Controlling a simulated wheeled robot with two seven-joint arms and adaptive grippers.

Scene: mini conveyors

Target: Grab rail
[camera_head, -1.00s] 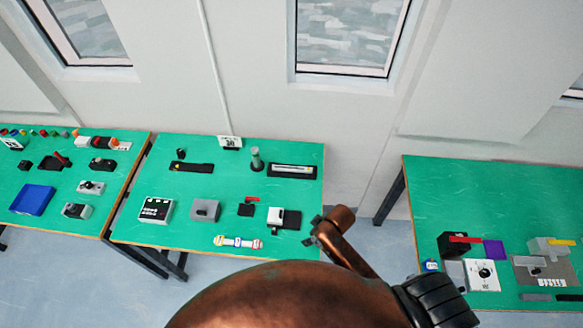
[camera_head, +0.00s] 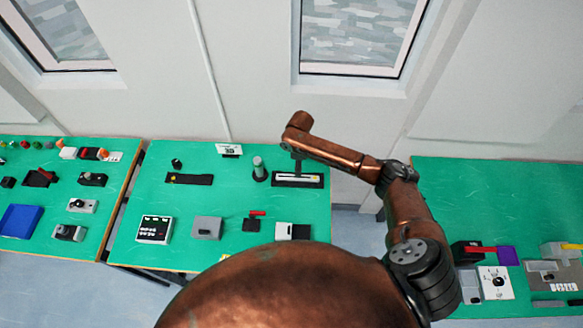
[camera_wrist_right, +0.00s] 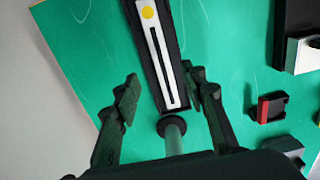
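A black rail block with a white slotted strip (camera_head: 311,181) lies at the back right of the middle green table. In the right wrist view the white strip (camera_wrist_right: 158,55) shows a yellow dot at its far end. My right gripper (camera_head: 298,160) hangs over this block in the head view. In the right wrist view its two fingers (camera_wrist_right: 158,97) are spread apart, with nothing held between them. The strip's near end lies between the fingertips in that picture; whether they touch it cannot be told. My left gripper is not in view.
A black bar with a yellow mark (camera_head: 190,179) lies further left. A small black and red part (camera_head: 252,223) and a grey block (camera_head: 207,227) lie nearer. The wall is behind.

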